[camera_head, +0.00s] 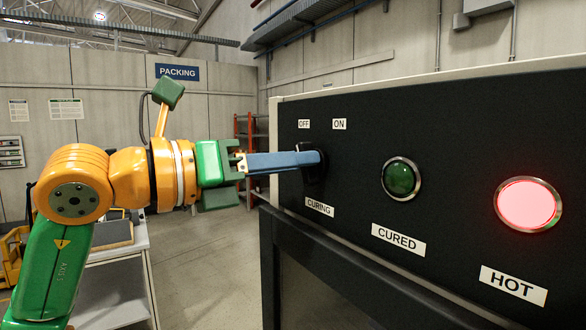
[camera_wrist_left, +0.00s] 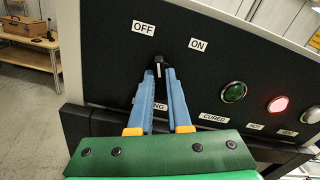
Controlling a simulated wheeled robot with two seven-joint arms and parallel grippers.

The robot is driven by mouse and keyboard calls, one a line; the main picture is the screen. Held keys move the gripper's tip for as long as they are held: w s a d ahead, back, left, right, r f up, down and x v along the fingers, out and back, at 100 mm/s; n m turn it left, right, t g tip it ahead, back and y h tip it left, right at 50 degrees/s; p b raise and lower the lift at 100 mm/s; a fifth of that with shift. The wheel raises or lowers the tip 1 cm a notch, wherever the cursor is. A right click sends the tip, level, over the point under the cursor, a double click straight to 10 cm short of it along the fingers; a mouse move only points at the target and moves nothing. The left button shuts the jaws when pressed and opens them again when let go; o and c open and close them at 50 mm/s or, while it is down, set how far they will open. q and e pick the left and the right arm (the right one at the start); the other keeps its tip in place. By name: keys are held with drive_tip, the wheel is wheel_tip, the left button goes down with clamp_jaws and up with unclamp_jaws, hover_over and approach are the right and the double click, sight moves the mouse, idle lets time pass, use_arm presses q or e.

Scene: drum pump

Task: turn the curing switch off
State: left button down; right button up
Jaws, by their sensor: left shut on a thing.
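The curing switch is a small black knob on the dark panel, below the OFF and ON labels. It shows in the wrist view (camera_wrist_left: 158,60) and, partly hidden by my fingers, in the head view (camera_head: 320,174). My left gripper (camera_head: 315,159) reaches it from the left, its long blue fingers pointing at the panel. In the wrist view the fingertips (camera_wrist_left: 159,73) are closed on the knob, one on each side. A pale mark shows on the knob, but I cannot tell for certain which label it points to. My right gripper is not in view.
Right of the switch are a dark green CURED lamp (camera_head: 401,178) and a brightly lit pinkish-red HOT lamp (camera_head: 528,205). The black panel (camera_head: 455,150) stands over a dark cabinet front. A light table (camera_head: 125,265) stands at the left; open floor lies between.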

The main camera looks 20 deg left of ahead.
use_arm(q)
drive_tip(key=shift+a+r+n+b, duration=0.15)
drive_tip(key=shift+n+b, duration=0.35)
drive_tip(key=shift+n, duration=1.8)
drive_tip(key=c, duration=0.9)
unclamp_jaws()
drive_tip(key=shift+o, duration=0.2)
drive_tip(key=b+v, duration=0.2)
drive_tip(key=v, duration=0.5)
